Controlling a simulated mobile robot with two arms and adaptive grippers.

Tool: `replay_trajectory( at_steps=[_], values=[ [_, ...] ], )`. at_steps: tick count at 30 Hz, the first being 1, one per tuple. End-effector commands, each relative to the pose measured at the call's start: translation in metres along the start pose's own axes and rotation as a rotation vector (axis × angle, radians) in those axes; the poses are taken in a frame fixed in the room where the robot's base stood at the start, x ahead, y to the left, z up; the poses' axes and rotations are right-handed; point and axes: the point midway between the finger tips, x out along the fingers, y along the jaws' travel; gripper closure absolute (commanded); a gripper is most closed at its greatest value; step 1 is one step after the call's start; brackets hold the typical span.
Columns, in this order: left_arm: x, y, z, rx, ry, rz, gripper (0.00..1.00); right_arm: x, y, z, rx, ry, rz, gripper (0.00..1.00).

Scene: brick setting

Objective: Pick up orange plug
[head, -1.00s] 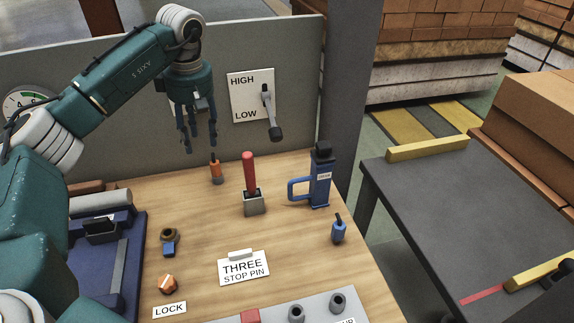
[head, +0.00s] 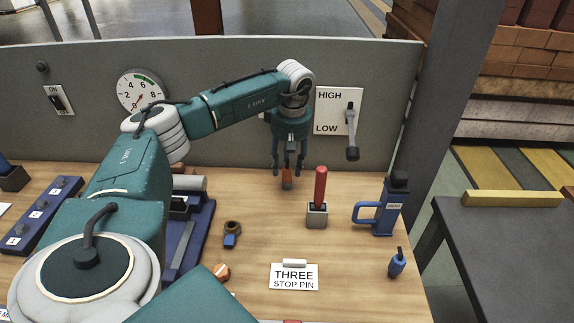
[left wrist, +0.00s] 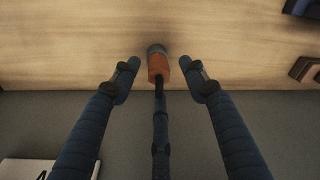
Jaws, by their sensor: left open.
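The orange plug (head: 287,177) stands on the wooden table near the grey back panel, left of the red-handled lever. My left gripper (head: 288,168) points down over it, with the fingers spread on either side of its upper part. In the left wrist view the orange plug (left wrist: 158,66) with its dark tip lies between and just beyond the two open fingertips (left wrist: 160,78). Clear gaps show on both sides, so the fingers look apart from it. My right gripper is not in view.
A red lever (head: 320,186) in a metal block stands close to the right. A blue-handled device (head: 383,212) and a small blue plug (head: 396,265) are farther right. A "THREE STOP PIN" sign (head: 294,277) lies in front. The back panel (head: 230,62) is close behind the gripper.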

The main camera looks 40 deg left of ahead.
Motion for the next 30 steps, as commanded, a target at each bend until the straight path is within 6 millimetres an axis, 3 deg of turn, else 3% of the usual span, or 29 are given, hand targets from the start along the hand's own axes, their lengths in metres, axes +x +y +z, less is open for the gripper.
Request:
replay_trajectory(
  at_steps=[9, 16, 30],
  values=[
    [0.008, 0.000, 0.000, 0.000, 0.000, 0.001, 0.56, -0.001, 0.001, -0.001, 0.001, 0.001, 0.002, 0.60],
    [0.008, 0.000, 0.000, 0.000, 0.001, 0.001, 1.00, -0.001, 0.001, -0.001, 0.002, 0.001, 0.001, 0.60],
    [-0.002, 0.001, -0.001, 0.000, 0.001, 0.005, 1.00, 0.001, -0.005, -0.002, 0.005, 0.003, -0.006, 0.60]
  ],
)
